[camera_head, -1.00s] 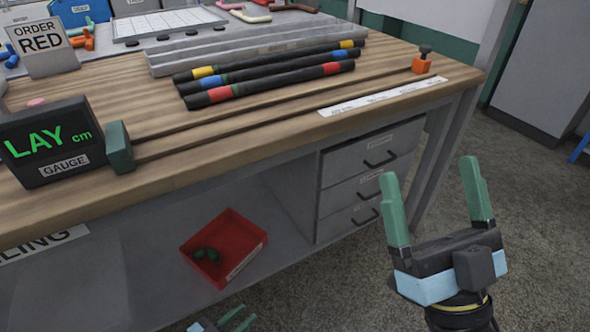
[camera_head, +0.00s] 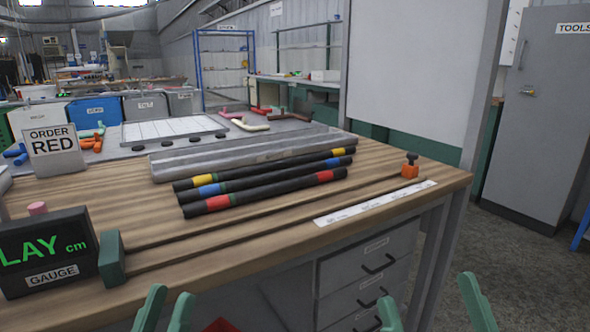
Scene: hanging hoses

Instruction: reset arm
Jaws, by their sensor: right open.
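My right gripper (camera_head: 433,306) is at the bottom right edge, in front of the drawers. Its two green fingers stand wide apart with nothing between them. My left gripper (camera_head: 168,306) is at the bottom edge, left of centre, in front of the bench. Its green fingertips stand apart with a narrower gap, and nothing shows between them. The bodies of both grippers are cut off by the frame. Three black hoses lie side by side on the bench, with yellow (camera_head: 338,152), blue (camera_head: 332,162) and red (camera_head: 325,176) bands.
The wooden bench (camera_head: 390,200) holds a gauge (camera_head: 45,250) reading "LAY cm", a green block (camera_head: 111,262), an orange stop (camera_head: 410,170) and an "ORDER RED" sign (camera_head: 53,150). Bins (camera_head: 95,108) stand behind. Floor is open at right, before a grey cabinet (camera_head: 545,120).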

